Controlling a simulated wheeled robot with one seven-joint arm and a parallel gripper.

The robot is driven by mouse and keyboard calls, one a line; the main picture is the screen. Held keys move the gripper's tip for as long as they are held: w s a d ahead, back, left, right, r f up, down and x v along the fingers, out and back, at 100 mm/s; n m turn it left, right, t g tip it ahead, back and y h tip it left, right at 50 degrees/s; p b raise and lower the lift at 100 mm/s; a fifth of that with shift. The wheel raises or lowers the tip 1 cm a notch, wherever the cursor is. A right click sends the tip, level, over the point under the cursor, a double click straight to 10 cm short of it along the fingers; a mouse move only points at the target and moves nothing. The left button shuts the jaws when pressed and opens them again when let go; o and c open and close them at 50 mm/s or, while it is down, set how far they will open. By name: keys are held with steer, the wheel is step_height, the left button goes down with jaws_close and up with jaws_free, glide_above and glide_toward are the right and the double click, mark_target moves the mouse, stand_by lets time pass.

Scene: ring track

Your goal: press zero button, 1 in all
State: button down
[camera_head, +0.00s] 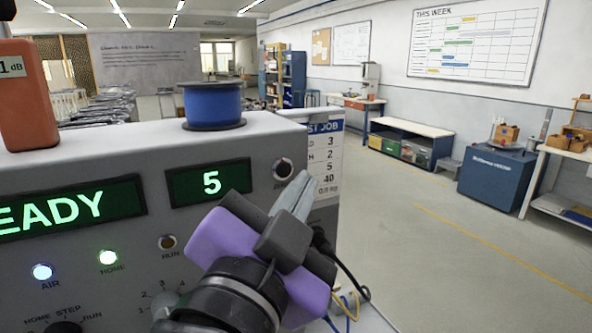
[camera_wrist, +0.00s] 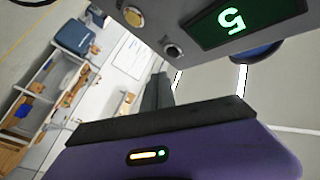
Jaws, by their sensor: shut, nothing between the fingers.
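The zero button (camera_head: 283,168) is a small dark round button in a pale ring, right of the green display (camera_head: 211,183) that reads 5. Its label is partly covered by my gripper. In the wrist view the button (camera_wrist: 172,50) sits beside the upside-down display (camera_wrist: 232,20). My gripper (camera_head: 300,186) is shut and empty, with its grey fingers just below and right of the button in the head view. In the wrist view the fingertips (camera_wrist: 158,82) lie below the button. I see no clear contact; the depth gap is hard to tell.
The grey machine panel (camera_head: 100,250) also has a READY display (camera_head: 70,212), AIR and HOME lamps, a RUN lamp (camera_head: 168,242) and knobs. A blue spool (camera_head: 213,106) and an orange block (camera_head: 28,95) stand on top. A job sheet (camera_head: 325,150) hangs at the right. Open floor lies beyond.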

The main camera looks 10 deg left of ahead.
steer(key=shift+w+a, duration=0.5)
steer(key=shift+w, duration=0.3)
steer(key=shift+w+a+b, duration=0.1)
steer(key=shift+b, duration=0.25)
stand_by(1.3)
steer(key=shift+w+a, duration=0.15)
steer(key=shift+w, duration=0.05)
steer(key=shift+w+a+b, duration=0.2)
steer(key=shift+w+b, duration=0.15)
steer(key=shift+b, duration=0.05)
stand_by(0.7)
steer(key=shift+s, duration=0.1)
stand_by(0.3)
steer(key=shift+s+d, duration=0.45)
steer(key=shift+s, duration=0.15)
steer(key=s+d, duration=0.1)
steer(key=s, duration=0.1)
steer(key=s+d, duration=0.1)
steer(key=s, duration=0.1)
steer(key=shift+d+b, duration=0.3)
steer(key=shift+d, duration=0.1)
